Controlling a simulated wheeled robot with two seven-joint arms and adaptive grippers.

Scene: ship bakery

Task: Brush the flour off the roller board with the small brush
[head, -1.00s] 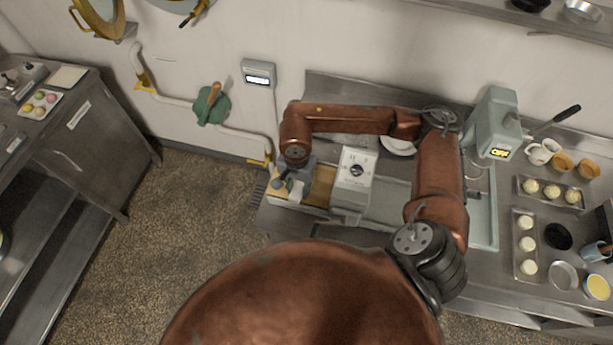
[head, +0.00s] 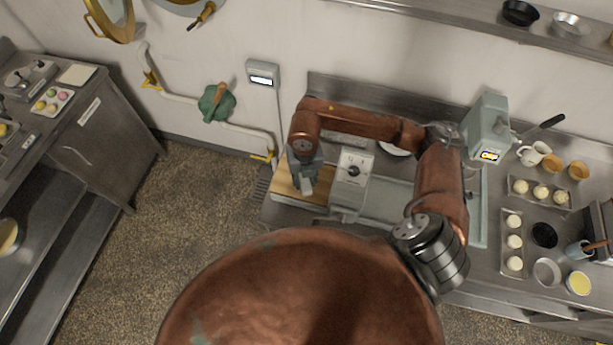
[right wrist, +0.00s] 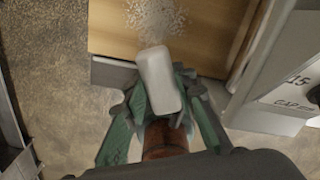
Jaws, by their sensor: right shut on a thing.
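The wooden roller board (head: 284,184) lies at the left end of the counter, left of a pale machine housing with a dial. In the right wrist view the board (right wrist: 112,30) carries a speckled white patch of flour (right wrist: 157,16). My right gripper (head: 305,178) is over the board. In the right wrist view the gripper (right wrist: 165,108) is shut on the small brush (right wrist: 160,78), whose pale block points toward the flour and lies just short of it. I cannot tell whether the brush touches the board. My left gripper is not in view.
The dial housing (head: 352,172) stands close on the board's right. A green machine (head: 487,128) with a lever, dough trays (head: 513,262) and cups stand farther right. Open floor (head: 205,205) lies left of the counter, with a steel cabinet (head: 100,150) beyond it.

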